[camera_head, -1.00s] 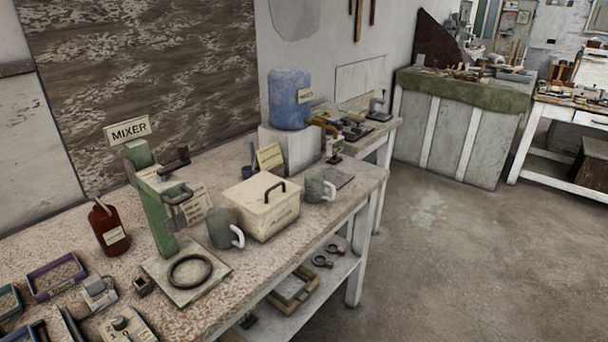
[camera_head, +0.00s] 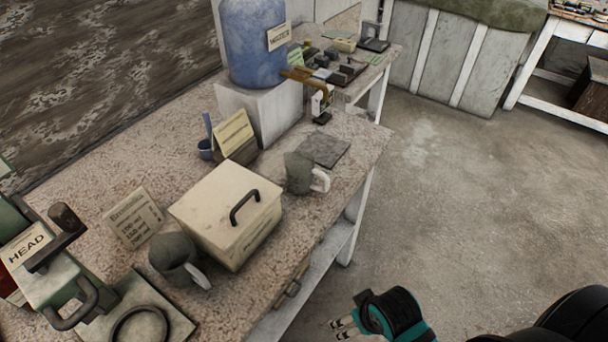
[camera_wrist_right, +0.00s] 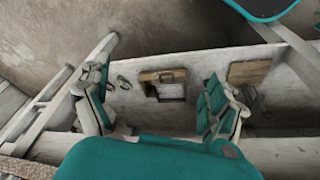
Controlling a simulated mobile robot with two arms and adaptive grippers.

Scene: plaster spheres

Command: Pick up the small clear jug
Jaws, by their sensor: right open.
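Two grey, partly see-through jugs with white handles stand upright on the speckled bench in the head view. One jug (camera_head: 172,256) is left of the cream box, and the other jug (camera_head: 299,173) is right of it, near a grey flat pad. I cannot tell for sure which is the small clear one. My right gripper (camera_head: 340,328) is low at the bottom of the head view, off the bench's front edge, apart from both jugs. In the right wrist view its fingers (camera_wrist_right: 158,90) are spread and empty above the lower shelf. My left gripper is out of view.
The cream lidded box (camera_head: 225,215) with a dark handle stands between the jugs. A blue water container (camera_head: 252,45) sits on a white block behind. The green mixer (camera_head: 55,275) is at the left. Open floor (camera_head: 460,190) lies to the right.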

